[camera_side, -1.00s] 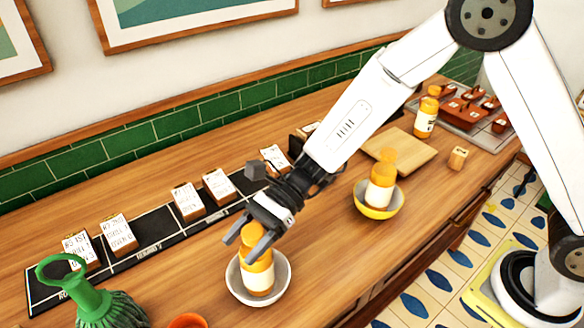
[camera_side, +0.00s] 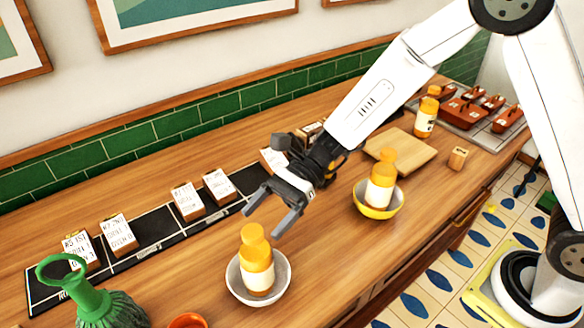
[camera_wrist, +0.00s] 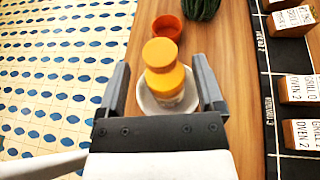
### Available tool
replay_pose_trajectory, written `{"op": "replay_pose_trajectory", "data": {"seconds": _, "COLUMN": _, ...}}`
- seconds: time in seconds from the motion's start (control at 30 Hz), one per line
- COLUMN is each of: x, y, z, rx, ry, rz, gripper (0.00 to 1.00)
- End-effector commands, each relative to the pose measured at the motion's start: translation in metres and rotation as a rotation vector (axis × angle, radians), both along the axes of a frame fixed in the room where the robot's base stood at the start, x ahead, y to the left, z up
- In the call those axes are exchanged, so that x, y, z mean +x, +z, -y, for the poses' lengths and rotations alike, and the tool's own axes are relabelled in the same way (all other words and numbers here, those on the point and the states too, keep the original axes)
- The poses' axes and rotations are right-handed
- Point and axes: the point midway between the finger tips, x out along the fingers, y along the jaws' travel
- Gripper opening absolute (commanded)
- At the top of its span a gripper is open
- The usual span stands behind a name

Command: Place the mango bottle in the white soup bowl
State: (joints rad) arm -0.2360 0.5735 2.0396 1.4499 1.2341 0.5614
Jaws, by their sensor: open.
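An orange-yellow bottle with a pale label (camera_side: 256,262) stands upright in the white bowl (camera_side: 233,281) at the front of the counter. In the wrist view the bottle (camera_wrist: 163,68) and the bowl (camera_wrist: 146,99) show between my fingers. My gripper (camera_side: 268,222) is open and empty, above and a little behind the bottle, apart from it. A similar bottle (camera_side: 381,183) stands in a yellow bowl (camera_side: 378,211). Another (camera_side: 426,115) stands at the back right. I cannot read their labels to tell which is mango.
A green vase (camera_side: 98,298) and an orange cup (camera_side: 188,321) stand at the front left. Several ticket blocks (camera_side: 118,234) stand on a black strip (camera_side: 150,247). A wooden board (camera_side: 408,150), small block (camera_side: 457,158) and a tray (camera_side: 482,137) are farther right.

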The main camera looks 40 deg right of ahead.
Motion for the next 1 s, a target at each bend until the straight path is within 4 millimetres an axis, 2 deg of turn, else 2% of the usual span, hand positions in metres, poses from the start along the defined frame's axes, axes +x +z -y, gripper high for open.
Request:
{"op": "replay_pose_trajectory", "data": {"seconds": 0.2, "x": 0.006, "y": 0.012, "z": 0.033, "rx": -0.001, "ry": -0.003, "rz": 0.001, "gripper": 0.86}}
{"op": "replay_pose_trajectory", "data": {"seconds": 0.4, "x": 0.009, "y": 0.02, "z": 0.053, "rx": 0.0, "ry": -0.001, "rz": 0.0, "gripper": 0.86}}
{"op": "replay_pose_trajectory", "data": {"seconds": 0.6, "x": 0.01, "y": 0.022, "z": 0.06, "rx": 0.0, "ry": 0.0, "rz": -0.001, "gripper": 0.86}}
{"op": "replay_pose_trajectory", "data": {"seconds": 1.0, "x": 0.01, "y": 0.022, "z": 0.06, "rx": 0.0, "ry": 0.001, "rz": -0.001, "gripper": 0.86}}
